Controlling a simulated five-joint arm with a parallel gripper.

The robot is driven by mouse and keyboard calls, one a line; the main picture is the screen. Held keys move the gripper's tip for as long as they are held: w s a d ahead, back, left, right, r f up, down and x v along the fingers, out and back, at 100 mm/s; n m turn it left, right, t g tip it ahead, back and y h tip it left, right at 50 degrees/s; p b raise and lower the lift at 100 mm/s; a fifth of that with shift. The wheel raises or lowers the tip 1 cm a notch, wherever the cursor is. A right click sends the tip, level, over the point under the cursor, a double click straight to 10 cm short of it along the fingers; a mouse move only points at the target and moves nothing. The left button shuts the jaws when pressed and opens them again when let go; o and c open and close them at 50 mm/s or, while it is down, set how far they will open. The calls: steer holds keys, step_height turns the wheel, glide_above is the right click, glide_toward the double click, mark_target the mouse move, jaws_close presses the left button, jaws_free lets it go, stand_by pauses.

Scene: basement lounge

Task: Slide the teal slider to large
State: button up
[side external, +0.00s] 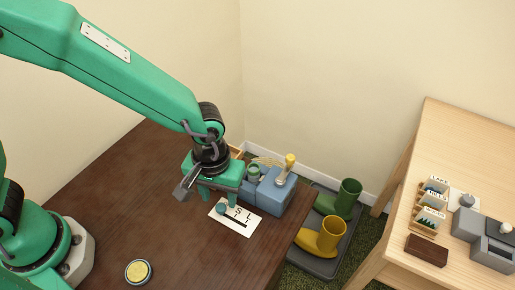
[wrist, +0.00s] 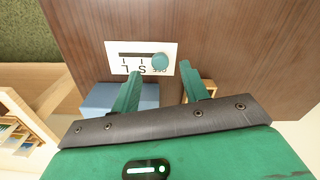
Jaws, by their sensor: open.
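The teal slider (side external: 221,209) is a round knob on a white card plate (side external: 243,229) with a dark slot, lying on the brown table. In the wrist view the teal slider (wrist: 160,61) sits at the OFF end of the slot, with S and L marked further along to the left on the plate (wrist: 112,68). My gripper (side external: 218,200) is just above the knob. In the wrist view my gripper (wrist: 160,69) is open, with one finger to each side of the knob and a gap to both. No contact shows.
A blue device (side external: 270,196) with a yellow-topped lever stands behind the plate. A round yellow button (side external: 138,271) lies at the table's front. A light wood table (side external: 440,130) is at right. The table's left is clear.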

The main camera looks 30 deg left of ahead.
mark_target(221, 210)
steer(key=shift+f, duration=1.45)
jaws_close()
